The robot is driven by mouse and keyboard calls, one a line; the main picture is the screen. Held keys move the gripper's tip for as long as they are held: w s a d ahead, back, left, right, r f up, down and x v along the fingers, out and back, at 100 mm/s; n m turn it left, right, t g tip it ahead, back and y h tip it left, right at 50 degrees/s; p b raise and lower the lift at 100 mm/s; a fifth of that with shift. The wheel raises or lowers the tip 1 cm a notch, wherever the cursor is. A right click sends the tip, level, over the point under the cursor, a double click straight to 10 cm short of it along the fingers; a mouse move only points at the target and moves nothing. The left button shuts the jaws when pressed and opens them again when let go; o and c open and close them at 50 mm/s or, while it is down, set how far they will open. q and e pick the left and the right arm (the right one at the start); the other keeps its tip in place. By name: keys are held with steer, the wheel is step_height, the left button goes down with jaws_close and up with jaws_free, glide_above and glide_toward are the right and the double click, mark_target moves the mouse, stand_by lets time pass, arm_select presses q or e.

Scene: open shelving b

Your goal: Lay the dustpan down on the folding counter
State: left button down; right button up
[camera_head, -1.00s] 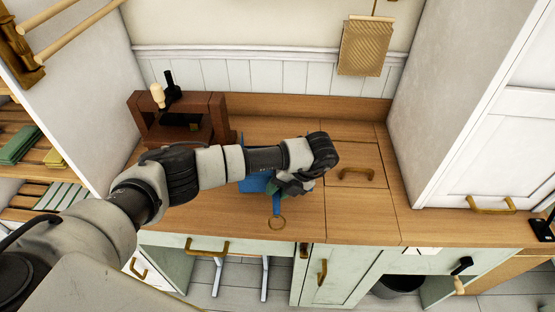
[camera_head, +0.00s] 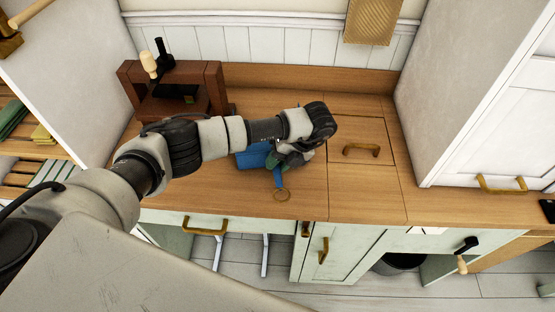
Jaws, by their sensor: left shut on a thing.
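A blue dustpan (camera_head: 254,157) is at the wooden folding counter (camera_head: 365,200), near the middle of its top. My left gripper (camera_head: 284,164) is shut on the dustpan near the handle. My left arm reaches in from the left and hides part of the dustpan and the counter behind it. I cannot tell whether the dustpan touches the wood. My right gripper is not in view.
A dark red-brown wooden press-like stand (camera_head: 178,88) stands at the back left of the counter. A brass handle (camera_head: 361,150) lies on the counter's right part. A white cabinet (camera_head: 490,130) bounds the right side. The front right of the counter is bare.

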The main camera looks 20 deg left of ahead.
arm_select(q)
steer(key=shift+f, duration=0.45)
steer(key=c, duration=0.8)
jaws_free()
steer(key=shift+c, duration=0.2)
